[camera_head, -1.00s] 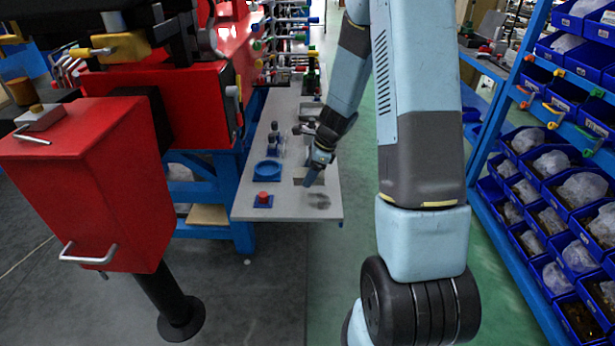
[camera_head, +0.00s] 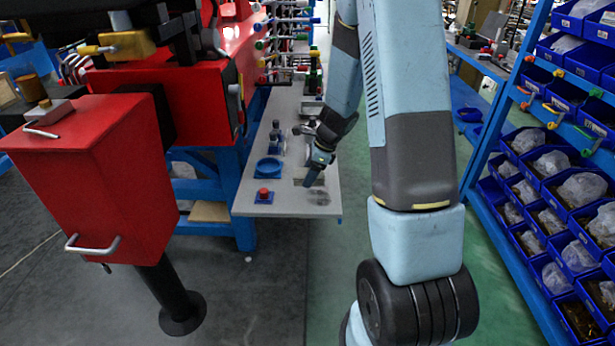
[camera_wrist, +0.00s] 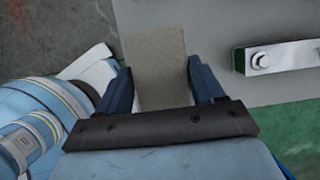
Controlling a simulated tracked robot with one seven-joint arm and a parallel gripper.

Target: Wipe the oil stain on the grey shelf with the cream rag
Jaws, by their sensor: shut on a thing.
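The grey shelf (camera_head: 270,206) is a long flat top in the middle of the head view. A dark smudged oil stain (camera_head: 318,197) lies near its front right corner. My gripper (camera_head: 312,180) points down just behind and left of the stain, low over the shelf. In the wrist view, its two blue fingers are shut on a flat cream-beige rag (camera_wrist: 158,50), which sticks out beyond them over the grey surface. I cannot tell if the rag touches the shelf. The stain does not show in the wrist view.
Small dark bottles (camera_head: 275,135) stand farther back. A metal fitting (camera_wrist: 262,60) shows in the wrist view. Racks of blue bins (camera_head: 550,165) stand right.

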